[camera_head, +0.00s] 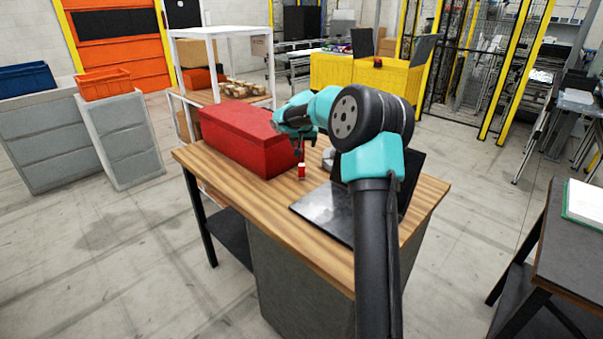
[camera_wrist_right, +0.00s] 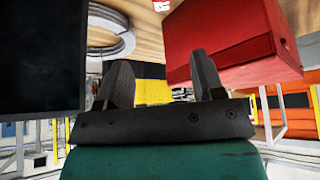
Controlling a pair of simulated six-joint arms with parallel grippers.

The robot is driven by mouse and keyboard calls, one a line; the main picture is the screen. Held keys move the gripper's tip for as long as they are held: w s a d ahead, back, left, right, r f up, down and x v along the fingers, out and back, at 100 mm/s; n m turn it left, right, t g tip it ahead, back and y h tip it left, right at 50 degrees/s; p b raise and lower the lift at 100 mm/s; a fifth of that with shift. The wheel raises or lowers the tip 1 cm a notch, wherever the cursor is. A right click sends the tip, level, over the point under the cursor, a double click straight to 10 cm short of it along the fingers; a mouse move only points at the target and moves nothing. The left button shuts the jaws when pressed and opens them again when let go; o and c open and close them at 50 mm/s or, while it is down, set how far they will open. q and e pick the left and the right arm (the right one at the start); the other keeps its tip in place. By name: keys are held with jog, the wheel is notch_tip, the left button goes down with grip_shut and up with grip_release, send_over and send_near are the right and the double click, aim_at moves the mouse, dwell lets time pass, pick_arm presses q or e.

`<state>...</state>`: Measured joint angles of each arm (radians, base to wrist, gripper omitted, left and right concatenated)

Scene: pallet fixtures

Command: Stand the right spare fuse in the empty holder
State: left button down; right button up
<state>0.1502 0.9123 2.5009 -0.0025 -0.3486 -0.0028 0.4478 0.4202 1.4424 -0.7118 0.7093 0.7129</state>
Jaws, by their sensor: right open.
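A small red and white piece (camera_head: 301,172), which looks like a fuse, stands on the wooden bench in front of the red box. It also shows at the top edge of the right wrist view (camera_wrist_right: 162,5), partly cut off. My right gripper (camera_head: 304,146) is just above this piece in the head view. In the right wrist view its two fingers (camera_wrist_right: 162,82) are wide apart with nothing between them. I cannot make out the empty holder; the arm hides part of the bench. My left gripper is not in view.
A large red box (camera_head: 235,137) stands left of the gripper on the wooden bench (camera_head: 235,187). A dark open laptop (camera_head: 325,212) lies to the right, partly behind my arm. A grey ring-shaped object (camera_wrist_right: 108,35) shows in the wrist view. The bench's front left is clear.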

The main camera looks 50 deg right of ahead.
send_near(302, 165)
jog(key=x, duration=0.5)
jog(key=shift+d, duration=0.15)
jog(key=shift+x, duration=2.65)
jog(key=c, duration=1.1)
jog(key=shift+r, duration=0.15)
jog(key=shift+r, duration=1.75)
jog(key=s+a, duration=0.3)
jog(key=a, duration=0.1)
jog(key=s+a, duration=0.4)
jog(key=s+a+r, duration=0.1)
jog(key=s+a, duration=0.2)
jog(key=a, duration=0.1)
jog(key=shift+s+a+r, duration=0.15)
jog(key=shift+s, duration=0.1)
